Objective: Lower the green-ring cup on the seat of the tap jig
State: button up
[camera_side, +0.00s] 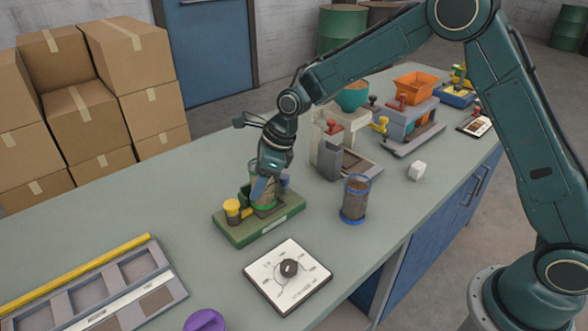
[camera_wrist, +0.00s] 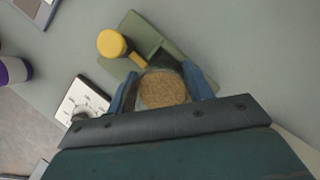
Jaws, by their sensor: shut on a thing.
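My gripper (camera_side: 266,187) is shut on the green-ring cup (camera_side: 264,204), a clear cup with green at its base. In the wrist view my gripper's blue fingers (camera_wrist: 164,90) press on both sides of the cup (camera_wrist: 163,89), which shows brown grainy contents. The cup is over the green tap jig (camera_side: 258,229), beside its yellow-topped post (camera_side: 232,208). The jig also shows in the wrist view (camera_wrist: 146,33), with the yellow knob left of the cup. The fingers hide part of the cup and the seat, so I cannot tell whether the cup touches the seat.
A blue-ring cup (camera_side: 355,199) with brown contents stands right of the jig. A white dial plate (camera_side: 288,275) lies in front. A grey compartment tray (camera_side: 95,290) lies at left, a purple lid (camera_side: 204,321) at the front edge.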

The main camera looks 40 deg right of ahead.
jog(key=shift+s+d+f, duration=0.1)
jog(key=shift+s+f, duration=0.05)
jog(key=shift+f, duration=0.3)
jog(key=shift+s+d+f, duration=0.1)
jog(key=shift+s+f, duration=0.05)
jog(key=shift+f, duration=0.3)
jog(key=o, duration=1.1)
jog(key=shift+c, duration=0.2)
jog(key=c, duration=0.4)
jog(key=shift+o, duration=0.2)
jog(key=shift+r, duration=0.2)
jog(key=o, duration=0.4)
jog(key=shift+w+r, duration=0.1)
jog(key=shift+r, duration=0.65)
jog(key=shift+c, duration=0.2)
notch_tip(320, 180, up, 6)
jog(key=shift+a+r, duration=0.15)
jog(key=shift+r, duration=0.1)
